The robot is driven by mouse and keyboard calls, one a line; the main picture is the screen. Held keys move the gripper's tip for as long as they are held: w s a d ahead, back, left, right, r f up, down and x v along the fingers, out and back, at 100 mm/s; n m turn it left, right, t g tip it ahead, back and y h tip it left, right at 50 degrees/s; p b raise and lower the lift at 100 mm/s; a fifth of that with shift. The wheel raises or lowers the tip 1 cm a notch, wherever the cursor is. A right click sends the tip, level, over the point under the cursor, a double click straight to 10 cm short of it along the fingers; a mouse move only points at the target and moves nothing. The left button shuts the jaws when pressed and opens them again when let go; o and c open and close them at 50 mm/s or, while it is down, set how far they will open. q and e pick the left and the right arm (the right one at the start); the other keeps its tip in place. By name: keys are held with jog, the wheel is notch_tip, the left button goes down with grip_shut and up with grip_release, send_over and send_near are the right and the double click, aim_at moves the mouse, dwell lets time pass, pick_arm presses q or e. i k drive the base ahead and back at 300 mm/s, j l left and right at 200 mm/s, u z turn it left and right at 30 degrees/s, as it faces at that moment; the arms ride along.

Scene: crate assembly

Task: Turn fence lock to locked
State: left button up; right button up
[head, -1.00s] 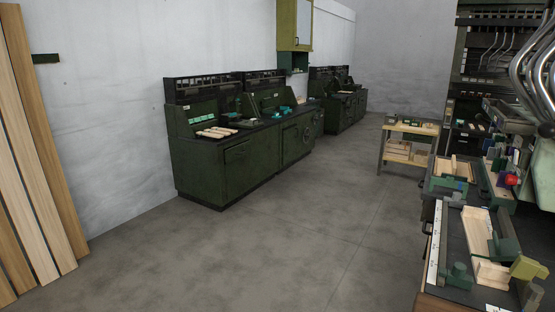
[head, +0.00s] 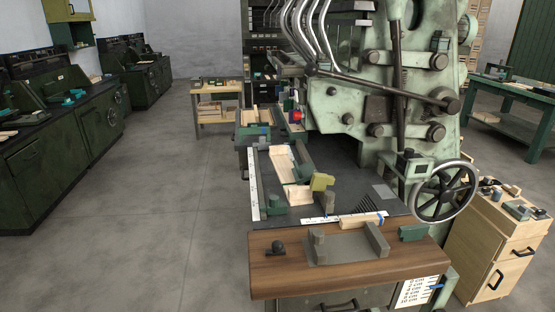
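A machine table (head: 350,190) with a dark top stands at the centre right of the head view. A long green fence-like bar (head: 298,158) runs along it beside pale wooden pieces (head: 284,165). A yellow-olive block (head: 322,182) sits at the bar's near end, above a grey-green post (head: 328,202). A dark knob (head: 278,248) stands on the wooden front ledge (head: 400,262). I cannot tell which of these parts is the fence lock, or its setting. Neither of my grippers is in view.
A large pale green machine (head: 345,110) with a handwheel (head: 443,190) stands behind the table. A wooden cabinet (head: 490,240) is at the right. Dark green workbenches (head: 55,150) line the left wall. Grey floor (head: 170,220) between them is clear.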

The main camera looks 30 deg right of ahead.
aim_at(414, 231)
jog(key=z, duration=1.25)
